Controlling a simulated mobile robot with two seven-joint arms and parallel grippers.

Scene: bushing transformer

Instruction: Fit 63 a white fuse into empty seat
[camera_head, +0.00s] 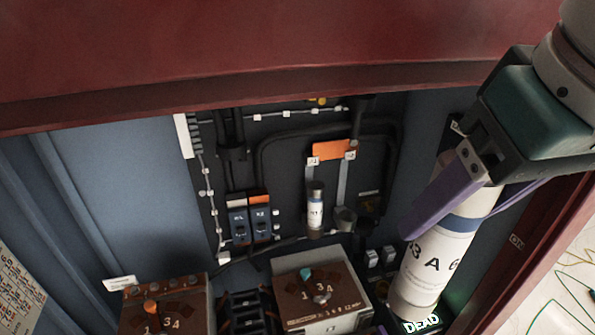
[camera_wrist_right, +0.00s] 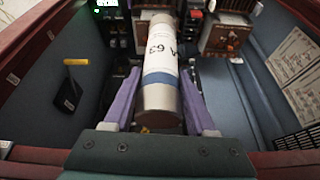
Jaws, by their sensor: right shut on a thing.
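My right gripper (camera_head: 445,225) is shut on a large white fuse (camera_head: 428,268) with a blue band, its purple fingers on either side. The fuse tilts, its lower end pointing down toward the cabinet. It also shows in the right wrist view (camera_wrist_right: 160,95), lettered "63 A", between the fingers. A smaller white fuse (camera_head: 315,212) stands upright on the dark back panel. Right of it is a grey cup-like holder (camera_head: 345,218) with no fuse in it, below a grey strap; it looks like the empty seat. The held fuse is apart from it. My left gripper is not in view.
An orange plate (camera_head: 334,150) sits above the holder. Blue-black breakers (camera_head: 250,218) are at its left. Brown-topped numbered switch boxes (camera_head: 318,290) stand in front. A lit "DEAD" sign (camera_head: 421,324) is below the held fuse. The red cabinet edge (camera_head: 250,65) hangs overhead.

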